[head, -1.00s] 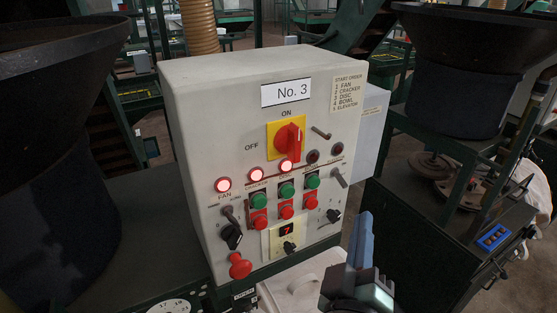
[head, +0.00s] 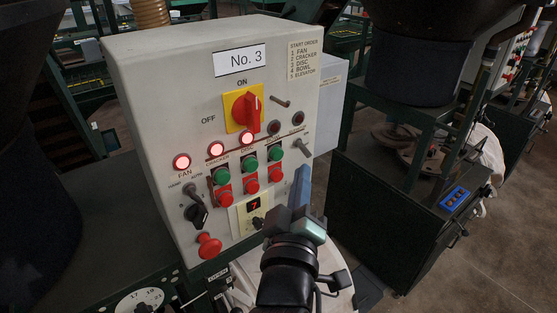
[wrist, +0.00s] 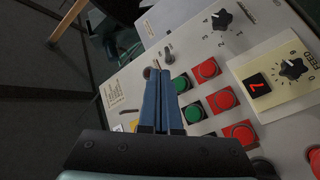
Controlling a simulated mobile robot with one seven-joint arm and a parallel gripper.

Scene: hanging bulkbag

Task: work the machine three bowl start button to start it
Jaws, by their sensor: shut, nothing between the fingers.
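The No. 3 control box (head: 150,100) stands in front of me. It has a row of green buttons with red buttons below. The rightmost green button (head: 276,153), apparently the bowl start, sits under a dark lamp (head: 274,128); its small label is hard to read. In the wrist view this green button (wrist: 182,84) lies just right of my fingertips, partly beside the blue fingers. My gripper (head: 303,170) is shut and empty, its blue fingers pointing toward the panel at the lower right of the buttons. Whether the tips touch the panel cannot be told.
Lamps for fan (head: 181,162), cracker (head: 217,149) and disc (head: 247,138) glow. A small lever (head: 303,147), a red rotary switch (head: 245,110) and a red mushroom knob (head: 209,246) stick out. A dark hopper (head: 415,60) stands right; floor is open beyond it.

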